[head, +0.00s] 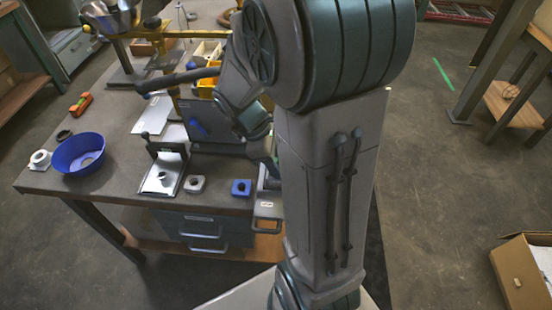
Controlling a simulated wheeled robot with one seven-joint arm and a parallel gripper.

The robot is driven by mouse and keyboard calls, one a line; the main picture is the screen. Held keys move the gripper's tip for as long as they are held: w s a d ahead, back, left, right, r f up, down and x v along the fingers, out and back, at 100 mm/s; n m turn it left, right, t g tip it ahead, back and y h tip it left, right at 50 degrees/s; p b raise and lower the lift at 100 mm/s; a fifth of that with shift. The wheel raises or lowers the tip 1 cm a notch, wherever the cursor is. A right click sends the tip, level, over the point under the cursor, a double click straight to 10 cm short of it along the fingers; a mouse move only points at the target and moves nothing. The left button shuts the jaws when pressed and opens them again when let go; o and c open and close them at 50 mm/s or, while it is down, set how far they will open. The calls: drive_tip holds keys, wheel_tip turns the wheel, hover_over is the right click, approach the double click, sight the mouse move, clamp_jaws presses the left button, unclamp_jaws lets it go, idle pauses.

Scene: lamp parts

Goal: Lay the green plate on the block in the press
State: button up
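I cannot make out a green plate in the head view. I cannot tell for sure which device is the press. A dark machine (212,135) with a long black lever (178,79) stands on the bench, partly behind my arm. In front of it is a small fixture with a bright metal plate (161,179) and a black-knobbed handle. A grey block (194,184) with a round hole and a blue block (241,187) with a dark hole lie to its right. My arm comes down at the bench's right side. My gripper is largely hidden behind it, and its fingers cannot be made out.
A blue bowl (79,153) and a white part with a hole (40,159) sit at the bench's left. An orange tool (80,104) lies behind them. Yellow bins (207,86) stand at the back. Drawers (204,231) hang under the bench. A cardboard box (521,276) stands at right.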

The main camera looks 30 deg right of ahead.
drive_tip(key=o, duration=1.1)
drive_tip(key=shift+c, duration=0.2)
drive_tip(key=v, duration=1.3)
drive_tip(key=shift+a+r+p, duration=0.2)
drive_tip(key=shift+r+p, duration=0.1)
drive_tip(key=shift+r, duration=0.05)
drive_tip(key=shift+w, duration=0.1)
drive_tip(key=s+a+f+m+t+y, duration=0.3)
drive_tip(key=s+a+m+t, duration=0.2)
drive_tip(key=s+m, duration=0.4)
drive_tip(key=shift+m+y, duration=0.3)
drive_tip(key=shift+m, duration=0.9)
